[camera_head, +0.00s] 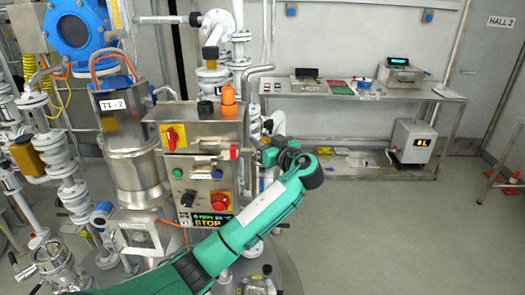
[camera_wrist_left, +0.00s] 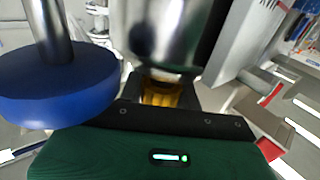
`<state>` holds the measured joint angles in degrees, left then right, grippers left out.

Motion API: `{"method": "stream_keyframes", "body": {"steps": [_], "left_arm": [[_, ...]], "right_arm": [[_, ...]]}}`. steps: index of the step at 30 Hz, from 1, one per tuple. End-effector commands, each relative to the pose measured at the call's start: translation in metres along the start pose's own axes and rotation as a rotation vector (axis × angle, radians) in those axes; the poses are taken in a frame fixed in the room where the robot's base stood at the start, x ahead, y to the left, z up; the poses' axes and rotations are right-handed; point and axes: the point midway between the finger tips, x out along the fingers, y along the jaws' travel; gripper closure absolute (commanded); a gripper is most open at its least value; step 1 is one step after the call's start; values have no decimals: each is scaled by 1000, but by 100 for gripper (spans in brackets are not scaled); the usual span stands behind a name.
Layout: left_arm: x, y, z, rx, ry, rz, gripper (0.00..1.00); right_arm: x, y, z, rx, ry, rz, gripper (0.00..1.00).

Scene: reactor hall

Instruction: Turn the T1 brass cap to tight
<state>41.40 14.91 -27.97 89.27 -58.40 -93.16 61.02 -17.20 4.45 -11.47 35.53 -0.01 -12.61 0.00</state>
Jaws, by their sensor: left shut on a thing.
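The brass cap (camera_wrist_left: 162,93) shows as a small gold, ribbed piece in the left wrist view, under a shiny metal cylinder (camera_wrist_left: 165,35). My left gripper (camera_wrist_left: 160,84) is shut on it, with a dark finger on each side. In the head view, my green left arm reaches up from the bottom, and its gripper (camera_head: 268,153) is beside the right edge of the control box. The cap cannot be made out there. Its turn position and any mark on it do not show. My right gripper is in neither view.
A blue disc on a metal rod (camera_wrist_left: 55,85) is close to the gripper's left in the wrist view. The control box (camera_head: 200,165) has knobs and a display reading STOP. A bench (camera_head: 345,92) stands behind. Floor at right is mostly free.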

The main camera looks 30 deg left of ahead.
Motion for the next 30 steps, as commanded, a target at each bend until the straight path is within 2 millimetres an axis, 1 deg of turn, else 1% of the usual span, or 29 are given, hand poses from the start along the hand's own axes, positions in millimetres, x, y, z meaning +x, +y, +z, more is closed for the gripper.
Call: {"method": "stream_keyframes", "body": {"steps": [1,6,9,19,24,30], "left_arm": [[0,0,8,-5,0,21,89],[0,1,5,-4,1,96,89],[0,2,4,-2,1,142,89],[-1,4,2,-2,1,311,89],[-1,5,1,-1,0,383,89],[-1,6,0,0,0,425,89]], "right_arm": [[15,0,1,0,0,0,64],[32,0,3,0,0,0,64],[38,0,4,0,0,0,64],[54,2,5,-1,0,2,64],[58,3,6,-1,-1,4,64],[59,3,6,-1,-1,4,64]]}}
